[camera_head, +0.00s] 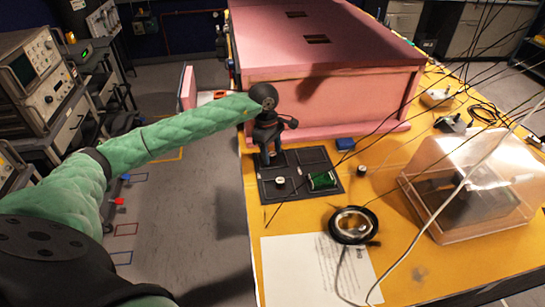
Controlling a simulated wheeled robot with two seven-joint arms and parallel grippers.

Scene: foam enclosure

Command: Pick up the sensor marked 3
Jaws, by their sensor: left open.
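A black compartment tray (328,197) lies on the yellow table near the pink foam box. In it are a small cylinder with a white top (280,182) at the front left and a green coil-like piece (322,180) at the front right. A small dark cylinder with a pale top (361,171) stands on the table right of the tray. No number is readable, so I cannot tell which piece is marked 3. My left gripper (266,162) points down over the tray's back left compartment, open; whatever is under its fingers is hidden. My right gripper is out of view.
The pink foam box (330,100) stands close behind the tray. A blue block (345,143) lies by its base. A ring-shaped magnifier (354,225) and white paper (300,265) lie in front. A clear cover (470,185) stands at right. Thin dark lines cross the table.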

